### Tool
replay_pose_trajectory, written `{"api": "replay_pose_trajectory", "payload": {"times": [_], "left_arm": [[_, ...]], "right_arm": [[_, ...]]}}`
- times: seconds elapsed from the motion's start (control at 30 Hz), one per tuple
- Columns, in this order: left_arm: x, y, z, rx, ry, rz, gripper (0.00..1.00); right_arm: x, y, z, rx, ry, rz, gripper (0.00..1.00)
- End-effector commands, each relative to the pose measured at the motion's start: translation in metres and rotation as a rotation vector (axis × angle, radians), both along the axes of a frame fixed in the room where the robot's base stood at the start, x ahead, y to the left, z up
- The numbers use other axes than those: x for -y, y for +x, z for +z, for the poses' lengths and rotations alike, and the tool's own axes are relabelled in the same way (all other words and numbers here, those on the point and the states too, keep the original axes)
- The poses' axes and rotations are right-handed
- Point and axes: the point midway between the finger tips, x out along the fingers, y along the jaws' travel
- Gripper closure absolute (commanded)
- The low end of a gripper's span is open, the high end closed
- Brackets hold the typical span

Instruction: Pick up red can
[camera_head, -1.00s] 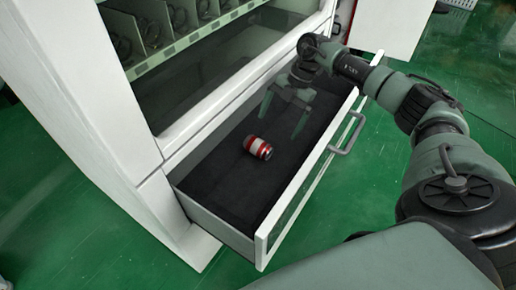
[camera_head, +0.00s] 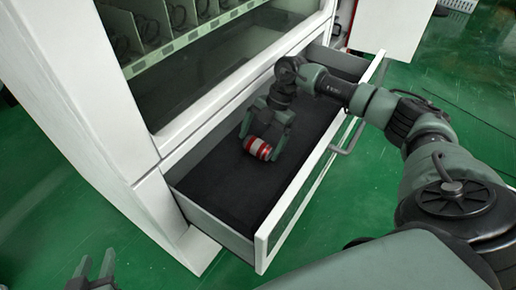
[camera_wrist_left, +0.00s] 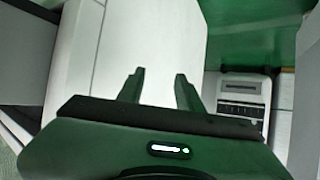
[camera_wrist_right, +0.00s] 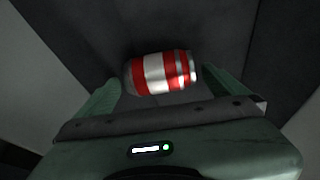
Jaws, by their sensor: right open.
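The red can (camera_head: 258,149), banded red and white, lies on its side on the dark floor of the open drawer (camera_head: 215,208). My right gripper (camera_head: 263,137) is inside the drawer, open, with its fingers on either side of the can. In the right wrist view the can (camera_wrist_right: 160,73) lies crosswise between the open fingers, one near each end. I cannot tell whether the fingers touch it. My left gripper (camera_head: 95,272) is at the lower left of the head view, away from the drawer. In the left wrist view its fingers (camera_wrist_left: 160,88) are apart with nothing between them.
The white vending machine (camera_head: 105,110) stands behind the drawer, with shelves of coils above. The drawer's white front panel (camera_head: 310,180) and handle (camera_head: 348,137) stand on its right side.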

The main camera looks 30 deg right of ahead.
Motion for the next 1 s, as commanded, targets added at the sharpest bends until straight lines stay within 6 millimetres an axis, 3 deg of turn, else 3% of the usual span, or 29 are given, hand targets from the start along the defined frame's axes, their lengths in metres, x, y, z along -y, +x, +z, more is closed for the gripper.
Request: {"api": "replay_pose_trajectory", "payload": {"times": [0.13, 0.37, 0.77, 0.97, 1.0], "left_arm": [[0.000, 0.000, 0.000, -0.001, 0.000, 0.000, 0.64], [0.000, 0.000, 0.000, -0.002, 0.000, 0.000, 0.64], [0.000, -0.002, -0.002, -0.020, 0.004, 0.000, 0.64], [-0.010, -0.022, -0.021, -0.150, 0.034, 0.012, 0.64], [-0.011, -0.025, -0.024, -0.169, 0.039, 0.013, 0.64]], "right_arm": [[0.000, 0.000, 0.000, 0.000, 0.000, 0.000, 0.00], [0.000, 0.000, 0.000, 0.000, 0.000, 0.000, 0.64], [0.000, 0.000, 0.005, 0.002, 0.001, -0.001, 0.66], [0.000, 0.001, 0.016, 0.003, 0.000, -0.001, 0.66], [0.010, 0.001, 0.015, 0.001, -0.002, -0.006, 0.66]]}}
